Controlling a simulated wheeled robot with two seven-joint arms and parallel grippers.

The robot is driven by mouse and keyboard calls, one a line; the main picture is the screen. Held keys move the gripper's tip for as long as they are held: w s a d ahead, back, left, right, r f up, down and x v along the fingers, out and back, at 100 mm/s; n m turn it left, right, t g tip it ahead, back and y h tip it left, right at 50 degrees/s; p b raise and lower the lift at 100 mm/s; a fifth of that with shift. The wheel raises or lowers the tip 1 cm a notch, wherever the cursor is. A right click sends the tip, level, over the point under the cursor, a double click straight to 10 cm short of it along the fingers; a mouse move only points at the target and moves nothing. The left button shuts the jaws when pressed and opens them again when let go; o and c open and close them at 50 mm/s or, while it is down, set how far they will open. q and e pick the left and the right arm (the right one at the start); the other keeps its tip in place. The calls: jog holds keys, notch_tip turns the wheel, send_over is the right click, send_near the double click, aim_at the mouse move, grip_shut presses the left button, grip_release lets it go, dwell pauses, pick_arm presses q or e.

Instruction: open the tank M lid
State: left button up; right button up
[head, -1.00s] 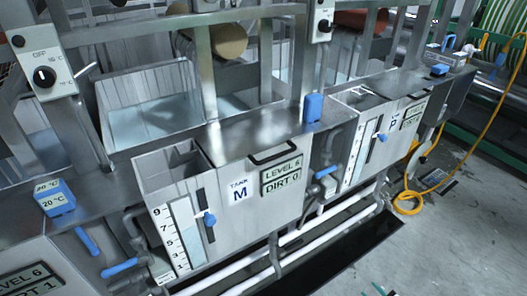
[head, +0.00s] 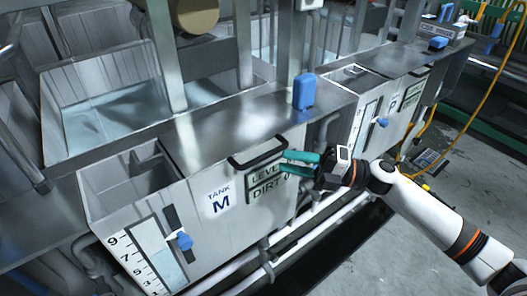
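Tank M (head: 205,240) is a grey metal tank with a "TANK M" label on its front. Its flat metal lid (head: 215,125) lies level over the top, with a black bar handle (head: 258,154) at the front edge. My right gripper (head: 287,163) comes in from the right, its two teal fingers spread apart. The fingertips are close to the right end of the handle and in front of the level and dirt sign, partly hiding it. Whether they touch the handle I cannot tell. My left gripper is out of view.
An open compartment (head: 130,182) lies left of the lid. A blue valve handle (head: 183,241) is on the tank front. Tank P (head: 390,112) is to the right, and white pipes (head: 315,240) run below.

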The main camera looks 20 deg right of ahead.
aim_at(265, 154)
jog(key=p+x, duration=0.1)
jog(key=x, duration=0.5)
jog(key=shift+w+a, duration=0.1)
jog(key=shift+w, duration=0.05)
jog(key=shift+w+a+f, duration=0.1)
jog(key=shift+a, duration=0.05)
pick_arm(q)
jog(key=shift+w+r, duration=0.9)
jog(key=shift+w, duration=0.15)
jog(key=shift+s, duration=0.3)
pick_arm(e)
grip_shut()
